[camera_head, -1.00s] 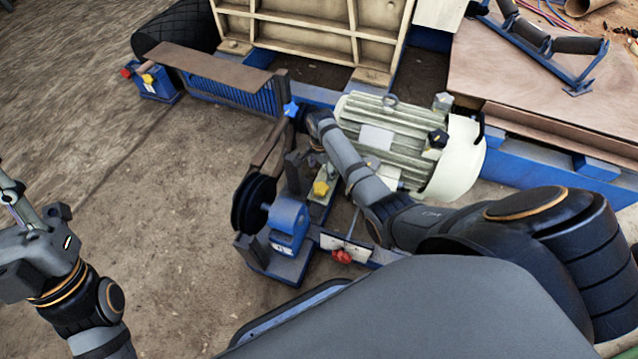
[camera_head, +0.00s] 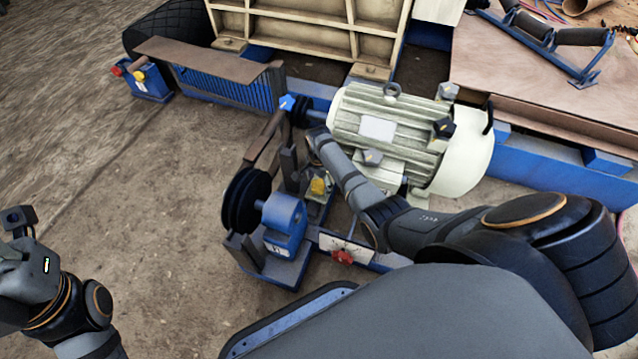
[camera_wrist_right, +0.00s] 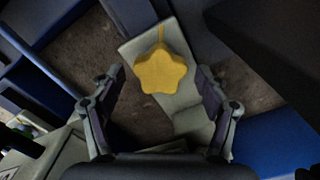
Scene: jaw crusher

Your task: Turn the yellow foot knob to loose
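The yellow foot knob (camera_wrist_right: 161,73) is star-shaped and sits on a pale metal foot plate (camera_wrist_right: 189,121) in the right wrist view. In the head view the knob (camera_head: 318,187) shows beside the motor, just below the end of my right arm. My right gripper (camera_wrist_right: 160,80) is open, with one finger on each side of the knob in the picture and a gap on both sides. It holds nothing. In the head view my right gripper (camera_head: 316,140) is mostly hidden by its own wrist. My left gripper (camera_head: 20,222) is at the left edge, far from the knob; its fingers are unclear.
The ribbed motor (camera_head: 390,130) stands right of the knob. A black pulley on a blue bearing block (camera_head: 285,220) is at lower left, with a red knob (camera_head: 342,256) nearby. Blue frame rails (camera_head: 550,165) surround the area. Bare ground lies to the left.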

